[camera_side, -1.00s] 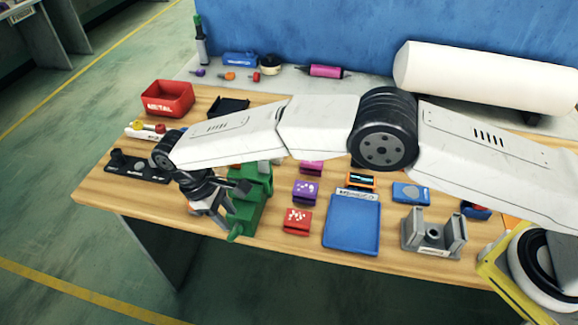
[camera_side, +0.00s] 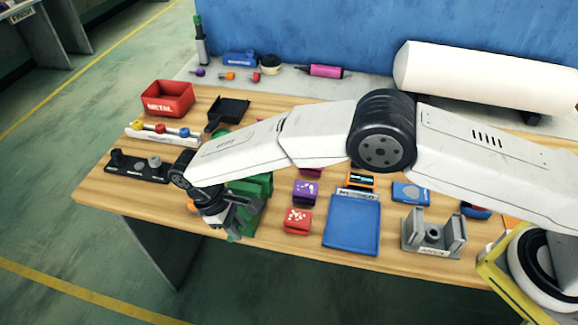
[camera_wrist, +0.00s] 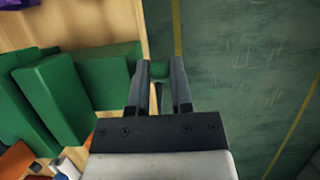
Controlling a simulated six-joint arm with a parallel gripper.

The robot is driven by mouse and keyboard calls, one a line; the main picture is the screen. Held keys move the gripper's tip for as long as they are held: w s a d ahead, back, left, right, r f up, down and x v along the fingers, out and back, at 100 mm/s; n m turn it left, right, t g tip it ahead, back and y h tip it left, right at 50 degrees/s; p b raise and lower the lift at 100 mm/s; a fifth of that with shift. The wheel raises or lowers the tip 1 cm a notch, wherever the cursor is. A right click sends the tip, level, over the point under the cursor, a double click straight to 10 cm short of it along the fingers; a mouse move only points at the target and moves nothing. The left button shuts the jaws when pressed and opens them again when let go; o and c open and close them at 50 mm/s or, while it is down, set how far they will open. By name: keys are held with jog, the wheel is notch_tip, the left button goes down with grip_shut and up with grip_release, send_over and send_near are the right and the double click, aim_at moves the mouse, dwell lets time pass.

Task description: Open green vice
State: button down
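The green vice (camera_side: 252,186) stands at the front edge of the wooden table, partly hidden behind my arm and gripper. In the wrist view its green blocks (camera_wrist: 55,100) fill the left side, and a green screw end (camera_wrist: 158,70) sticks out past the table edge. My gripper (camera_side: 232,230) points down at the front of the vice. In the wrist view the two dark fingers of my gripper (camera_wrist: 159,68) stand on either side of the green screw end. Whether they press on it is not clear.
A red box (camera_side: 298,221) and a purple box (camera_side: 305,192) stand right of the vice, with a blue tray (camera_side: 352,225) beyond. A grey vice (camera_side: 433,234) is farther right. A black holder (camera_side: 135,167) lies at left. Floor shows past the front edge.

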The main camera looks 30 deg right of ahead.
jog(key=shift+w+a+g+h, duration=0.2)
jog(key=shift+w+g+h, duration=0.05)
jog(key=shift+g+h, duration=0.25)
dwell(0.7)
jog(key=c, duration=0.8)
grip_release()
jog(key=shift+r, duration=0.2)
jog(key=shift+v, duration=1.6)
notch_tip(320, 180, up, 7)
jog(key=shift+f, duration=0.25)
